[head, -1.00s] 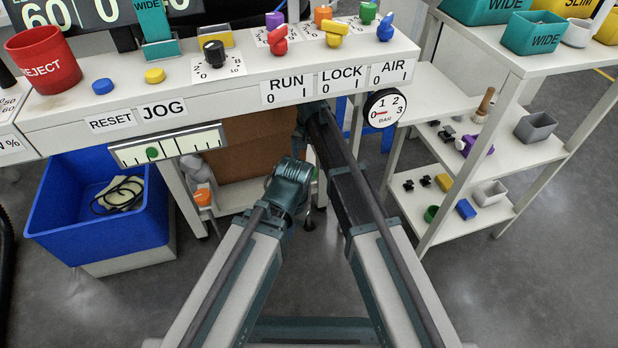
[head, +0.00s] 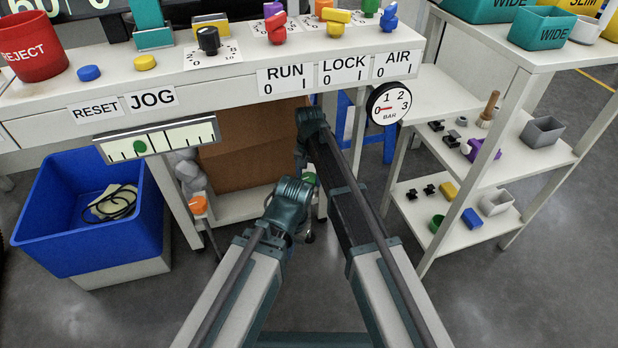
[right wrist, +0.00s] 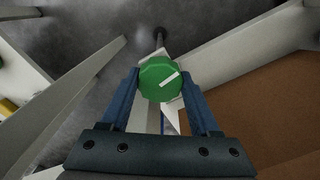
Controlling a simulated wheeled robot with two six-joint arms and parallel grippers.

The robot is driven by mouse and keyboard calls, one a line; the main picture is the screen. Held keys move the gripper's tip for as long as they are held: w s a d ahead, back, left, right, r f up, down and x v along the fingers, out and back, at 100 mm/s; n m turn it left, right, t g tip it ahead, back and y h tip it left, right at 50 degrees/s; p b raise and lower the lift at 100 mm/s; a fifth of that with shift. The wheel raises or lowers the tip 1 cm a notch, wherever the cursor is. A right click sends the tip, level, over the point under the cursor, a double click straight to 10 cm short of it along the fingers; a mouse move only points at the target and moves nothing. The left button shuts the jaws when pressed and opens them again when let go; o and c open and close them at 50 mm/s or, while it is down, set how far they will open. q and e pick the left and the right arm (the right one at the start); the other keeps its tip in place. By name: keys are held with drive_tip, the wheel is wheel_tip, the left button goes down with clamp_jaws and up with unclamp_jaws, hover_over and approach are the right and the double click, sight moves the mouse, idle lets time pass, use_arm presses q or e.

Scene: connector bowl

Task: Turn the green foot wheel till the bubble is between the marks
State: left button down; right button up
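The level (head: 160,140) is a pale strip with black marks on the bench front. Its green bubble (head: 140,147) lies left of the middle. The green foot wheel (right wrist: 160,79) has a white pointer line, tilted up to the right in the right wrist view. A small part of it shows in the head view (head: 309,179), low under the bench. My right gripper (right wrist: 160,82) has one blue finger on each side of the wheel, very close to its rim; I cannot tell whether they press on it. My left gripper cannot be made out in the head view.
An orange wheel (head: 198,205) sits on another leg at the left. A brown panel (head: 250,150) stands under the bench. A blue bin (head: 85,225) is on the left floor, and a white shelf rack (head: 470,215) with small parts stands on the right.

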drive_tip(key=c, duration=0.5)
drive_tip(key=shift+c, duration=0.2)
drive_tip(key=shift+m, duration=0.3)
drive_tip(key=m, duration=0.6)
drive_tip(key=shift+m, duration=0.3)
drive_tip(key=m, duration=0.3)
drive_tip(key=shift+m, duration=2.3)
